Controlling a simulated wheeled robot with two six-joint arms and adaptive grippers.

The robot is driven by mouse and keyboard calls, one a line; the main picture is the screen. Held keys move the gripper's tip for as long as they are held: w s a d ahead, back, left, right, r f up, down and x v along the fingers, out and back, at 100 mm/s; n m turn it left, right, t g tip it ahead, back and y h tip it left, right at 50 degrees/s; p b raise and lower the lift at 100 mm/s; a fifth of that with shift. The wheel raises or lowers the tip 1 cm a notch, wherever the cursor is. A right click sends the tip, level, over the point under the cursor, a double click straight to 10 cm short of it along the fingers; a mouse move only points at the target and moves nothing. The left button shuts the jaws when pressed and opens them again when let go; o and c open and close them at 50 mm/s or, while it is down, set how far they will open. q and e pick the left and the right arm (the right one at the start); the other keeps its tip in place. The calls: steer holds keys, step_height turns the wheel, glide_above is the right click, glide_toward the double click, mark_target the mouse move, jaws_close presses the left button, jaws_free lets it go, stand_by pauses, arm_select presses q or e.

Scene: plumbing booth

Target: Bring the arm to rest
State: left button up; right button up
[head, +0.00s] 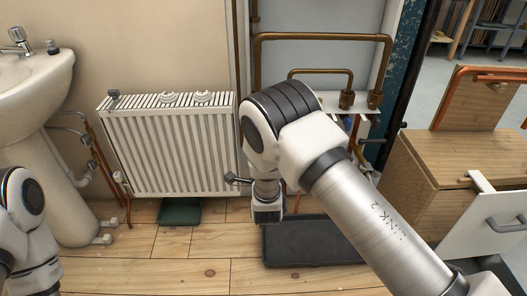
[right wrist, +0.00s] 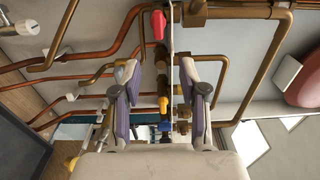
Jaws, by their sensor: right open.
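My right arm reaches in from the lower right of the head view, up and across the middle, in front of the pipework. Its gripper is hidden behind my own arm links in that view. In the right wrist view my right gripper (right wrist: 161,75) is open, its two fingers spread apart with nothing held between them. Copper pipes (right wrist: 70,95) and several small valves, among them a red handle (right wrist: 158,25) and a yellow one (right wrist: 163,104), lie beyond the fingers. Part of my left arm shows at the lower left of the head view; its gripper is out of sight.
A white radiator (head: 168,150) stands at the wall, left of my right arm, with a white basin (head: 38,85) farther left. A dark tray (head: 305,244) lies on the wooden floor (head: 170,275). A wooden cabinet (head: 450,180) stands on the right. Pipes (head: 320,38) run behind the arm.

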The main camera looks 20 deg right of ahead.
stand_by(0.3)
steer(key=s+d+f+n+g+y, duration=0.1)
steer(key=s+d+f+n+g, duration=0.25)
steer(key=s+f, duration=0.65)
steer(key=s+d+f+n+g+y, duration=0.1)
steer(key=s+d+f+n+g, duration=0.1)
steer(key=s+d+f+g, duration=0.55)
steer(key=s+a+f+n+g+y, duration=0.1)
steer(key=s+a+f+n+g, duration=0.1)
steer(key=s+n, duration=0.5)
steer(key=s+a+f+n+g+y, duration=0.1)
steer(key=s+a+f+n+g, duration=0.15)
steer(key=s, duration=0.75)
steer(key=s+a+f+n+g+y, duration=0.1)
steer(key=s+a+n+g, duration=0.15)
steer(key=s+n, duration=0.5)
step_height(320, 180, up, 29)
steer(key=m+p, duration=0.1)
steer(key=p, duration=2.8)
steer(key=shift+s+t, duration=0.3)
steer(key=shift+s, duration=0.15)
steer(key=shift+r+m+p, duration=0.1)
steer(key=shift+m+p, duration=0.15)
steer(key=shift+p, duration=0.05)
